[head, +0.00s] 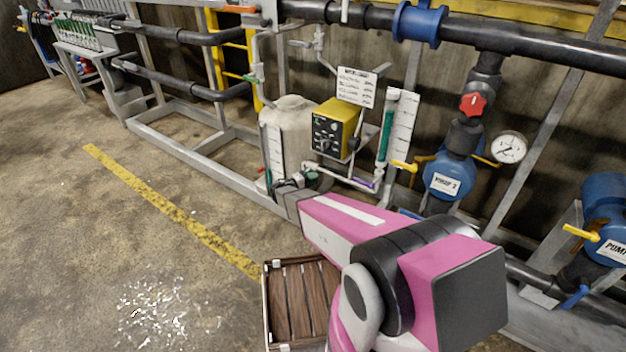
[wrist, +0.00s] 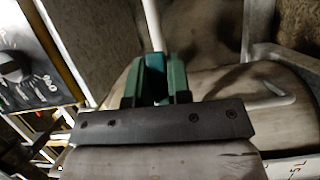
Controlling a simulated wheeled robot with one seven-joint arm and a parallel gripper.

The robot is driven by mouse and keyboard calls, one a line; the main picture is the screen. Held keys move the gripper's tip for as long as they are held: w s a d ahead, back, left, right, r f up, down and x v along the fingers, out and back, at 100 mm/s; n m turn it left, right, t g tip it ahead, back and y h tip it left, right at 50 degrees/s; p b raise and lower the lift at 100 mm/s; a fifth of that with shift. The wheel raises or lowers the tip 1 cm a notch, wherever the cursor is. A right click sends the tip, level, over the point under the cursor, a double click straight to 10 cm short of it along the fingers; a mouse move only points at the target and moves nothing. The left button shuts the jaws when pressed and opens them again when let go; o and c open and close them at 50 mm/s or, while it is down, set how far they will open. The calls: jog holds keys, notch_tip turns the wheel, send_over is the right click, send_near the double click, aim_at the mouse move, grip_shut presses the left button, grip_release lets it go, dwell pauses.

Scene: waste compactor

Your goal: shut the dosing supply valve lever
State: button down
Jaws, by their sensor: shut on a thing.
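In the head view my gripper (head: 291,184) is low in front of the white dosing tank (head: 292,125), at the end of my pink arm.
A yellow dosing pump (head: 335,128) and a clear column (head: 397,130) stand right of the tank. Blue pumps (head: 447,178) with yellow levers are farther right. A slatted wooden crate (head: 300,298) lies beside my arm. The floor at left is clear.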

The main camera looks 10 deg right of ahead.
jog(key=w+a+f+m+t+y, duration=0.1)
jog(key=a+f+m+y, duration=0.1)
jog(key=m, duration=0.4)
jog(key=w+a+f+m+t+y, duration=0.1)
jog(key=w+f+m+y, duration=0.1)
jog(key=m+y, duration=0.3)
jog(key=shift+w+a+f+m, duration=0.35)
jog(key=shift+f+m, duration=0.15)
jog(key=shift+m, duration=0.5)
jog(key=shift+t, duration=0.3)
jog(key=c, duration=1.1)
grip_release()
jog(key=shift+o, duration=0.2)
jog(key=shift+s+a, duration=0.1)
jog(key=shift+s, duration=0.05)
jog(key=v, duration=1)
jog(key=shift+s+a+r, duration=0.15)
jog(key=shift+a, duration=0.1)
